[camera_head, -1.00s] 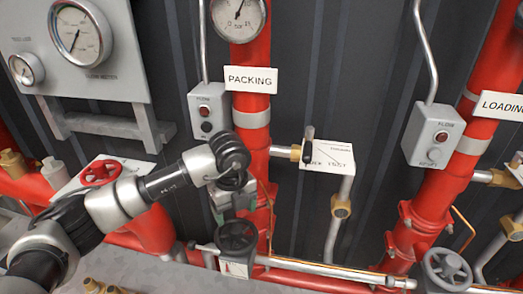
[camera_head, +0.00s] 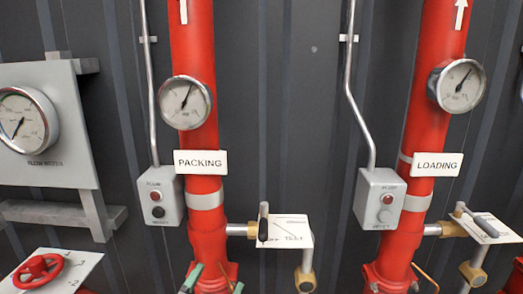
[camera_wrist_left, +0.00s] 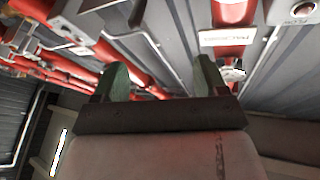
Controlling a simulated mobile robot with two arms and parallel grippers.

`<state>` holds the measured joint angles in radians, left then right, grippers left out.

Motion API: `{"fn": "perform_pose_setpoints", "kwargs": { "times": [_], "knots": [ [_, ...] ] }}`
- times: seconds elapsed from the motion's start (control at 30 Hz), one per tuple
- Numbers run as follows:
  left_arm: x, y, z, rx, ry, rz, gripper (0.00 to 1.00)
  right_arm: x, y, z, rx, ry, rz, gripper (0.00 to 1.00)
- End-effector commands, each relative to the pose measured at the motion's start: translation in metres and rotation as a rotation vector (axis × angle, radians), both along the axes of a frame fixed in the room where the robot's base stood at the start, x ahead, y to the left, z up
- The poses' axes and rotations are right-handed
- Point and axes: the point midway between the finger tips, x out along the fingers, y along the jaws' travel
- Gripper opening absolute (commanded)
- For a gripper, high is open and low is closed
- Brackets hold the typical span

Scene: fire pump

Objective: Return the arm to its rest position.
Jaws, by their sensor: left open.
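The green fingertips of my left gripper (camera_head: 213,284) show at the bottom edge of the head view, in front of the foot of the red PACKING pipe (camera_head: 209,245). The rest of that arm is below the picture. In the left wrist view the two green fingers of my left gripper (camera_wrist_left: 164,80) stand wide apart with nothing between them. Pipes and the wall show beyond them, upside down or tilted. My right gripper is in neither view.
A grey FLOW box (camera_head: 165,198) sits left of the PACKING pipe, and another (camera_head: 380,198) beside the LOADING pipe (camera_head: 433,110). A lever valve with a white plate (camera_head: 289,232) juts out between the pipes. A red handwheel (camera_head: 38,273) is at lower left.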

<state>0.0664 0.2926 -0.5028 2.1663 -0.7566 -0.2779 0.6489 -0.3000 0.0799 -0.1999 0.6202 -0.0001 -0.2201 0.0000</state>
Motion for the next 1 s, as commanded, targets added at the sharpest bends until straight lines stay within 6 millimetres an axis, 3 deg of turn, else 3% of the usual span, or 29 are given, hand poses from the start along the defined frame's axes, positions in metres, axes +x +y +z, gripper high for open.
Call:
{"fn": "perform_pose_setpoints", "kwargs": {
  "times": [0.1, 0.2, 0.3, 0.5, 0.77, 1.0],
  "knots": [
    [-0.011, 0.051, -0.058, -0.054, 0.327, 0.232, 0.73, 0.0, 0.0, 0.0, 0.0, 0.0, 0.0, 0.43],
    [-0.038, 0.084, -0.11, -0.046, 0.62, 0.366, 0.73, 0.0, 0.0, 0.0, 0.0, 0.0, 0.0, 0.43],
    [-0.073, 0.103, -0.152, -0.016, 0.877, 0.432, 0.73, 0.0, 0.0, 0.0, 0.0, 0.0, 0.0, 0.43],
    [-0.143, 0.12, -0.201, 0.06, 1.255, 0.448, 0.73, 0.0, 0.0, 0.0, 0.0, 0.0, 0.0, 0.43],
    [-0.228, 0.125, -0.228, 0.155, 1.631, 0.368, 0.73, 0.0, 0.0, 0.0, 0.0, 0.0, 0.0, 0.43],
    [-0.21, 0.122, -0.293, 0.167, 1.649, 0.368, 0.73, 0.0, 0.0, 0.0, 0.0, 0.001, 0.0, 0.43]
  ]
}}
